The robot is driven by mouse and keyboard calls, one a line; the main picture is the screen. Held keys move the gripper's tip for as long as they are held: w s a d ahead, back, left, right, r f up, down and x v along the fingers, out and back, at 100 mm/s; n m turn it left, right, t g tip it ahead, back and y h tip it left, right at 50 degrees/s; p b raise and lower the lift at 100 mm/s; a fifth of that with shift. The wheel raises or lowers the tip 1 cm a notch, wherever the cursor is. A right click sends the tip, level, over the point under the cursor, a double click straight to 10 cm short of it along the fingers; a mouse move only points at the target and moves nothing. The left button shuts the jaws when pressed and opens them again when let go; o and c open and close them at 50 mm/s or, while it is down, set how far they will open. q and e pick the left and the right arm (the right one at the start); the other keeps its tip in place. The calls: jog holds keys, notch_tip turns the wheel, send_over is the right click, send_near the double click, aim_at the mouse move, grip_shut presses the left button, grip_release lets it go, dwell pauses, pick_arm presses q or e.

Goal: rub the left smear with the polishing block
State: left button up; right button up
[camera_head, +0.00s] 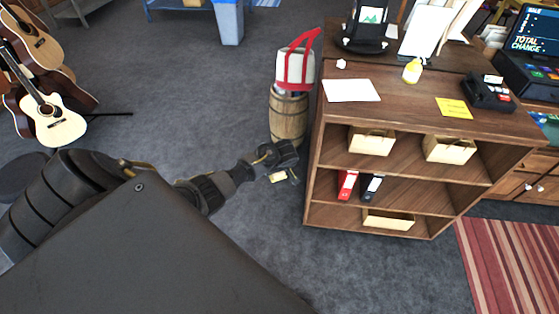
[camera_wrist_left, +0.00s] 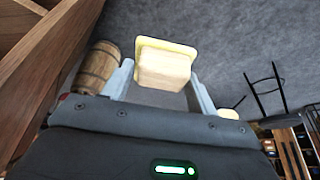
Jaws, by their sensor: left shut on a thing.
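My left gripper (camera_head: 284,176) reaches out over the floor, low and to the left of the wooden shelf counter. It is shut on the polishing block (camera_head: 278,178), a small pale block that shows only partly in the head view. In the left wrist view the block (camera_wrist_left: 165,68) sits between the two grey fingers of the left gripper (camera_wrist_left: 160,85), a wooden body with a pale yellow rim at its far end. It touches no surface that I can see. I cannot make out any smear in either view. My right gripper is not in view.
The wooden counter (camera_head: 330,120) has binders and boxes on its shelves.

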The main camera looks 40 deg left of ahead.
pick_arm(q)
jog(key=w+d, duration=0.6)
jog(key=d, duration=0.4)
jog(key=w+d+r+m, duration=0.1)
jog(key=w+d+r, duration=0.2)
jog(key=d+r, duration=0.35)
jog(key=w+d+r+m, duration=0.1)
jog(key=w+d+r, duration=0.35)
jog(key=d, duration=0.25)
jog(key=s+d+r+m+t+h, duration=0.1)
jog(key=d+r+m+h, duration=0.1)
jog(key=d+r+m, duration=0.6)
jog(key=s+d+r+m+t+h, duration=0.1)
jog(key=s+d+r, duration=0.1)
jog(key=d+r, duration=0.65)
jog(key=s+r+m+h+b, duration=0.1)
jog(key=s+r+m+h, duration=0.2)
jog(key=s, duration=0.4)
jog(key=s+r+m, duration=0.3)
jog(key=s+m, duration=0.3)
jog(key=s+a+f+m+b, duration=0.1)
jog(key=s+a+f+b, duration=0.1)
jog(key=s+f+b, duration=0.2)
jog(key=s+a+f+m+g+h+b, duration=0.1)
jog(key=s+a+f+m+b, duration=0.1)
jog(key=f+b, duration=0.7)
notch_tip(320, 180, down, 2)
jog(key=shift+s+a+f+g+h, duration=0.1)
jog(key=shift+s+a+g+h, duration=0.2)
jog(key=shift+s, duration=0.6)
